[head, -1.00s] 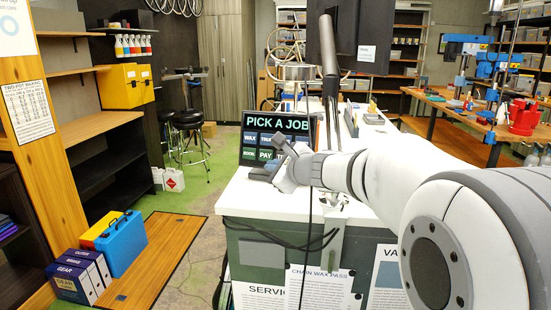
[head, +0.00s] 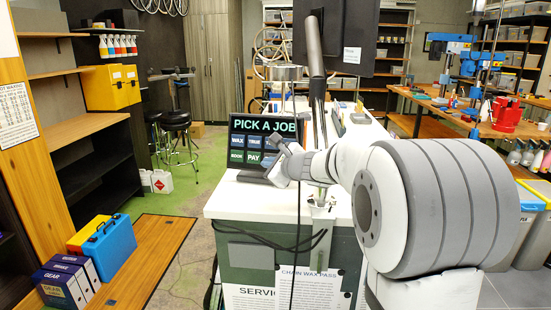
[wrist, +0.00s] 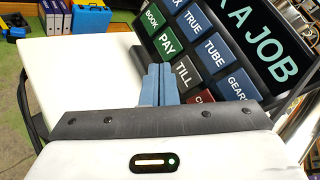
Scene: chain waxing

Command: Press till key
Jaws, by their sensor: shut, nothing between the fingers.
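The till screen (head: 263,126) reads PICK A JOB and stands tilted on the white counter (head: 228,201). In the wrist view its tiles show BOOK, PAY, TILL, TRUE, TUBE, GEAR and a partly hidden one starting with C. The dark TILL key (wrist: 186,74) lies just right of my fingertips, below the green PAY tile (wrist: 166,42). My gripper (wrist: 158,68) is shut and empty, its blue fingers together close to the screen's lower edge. I cannot tell whether they touch it. In the head view my gripper (head: 275,167) hides the screen's lower right part.
Black cables (head: 270,243) loop over the counter's front. A blue case (head: 110,246) and several binders (head: 66,283) sit on the left. The counter's near left corner is clear.

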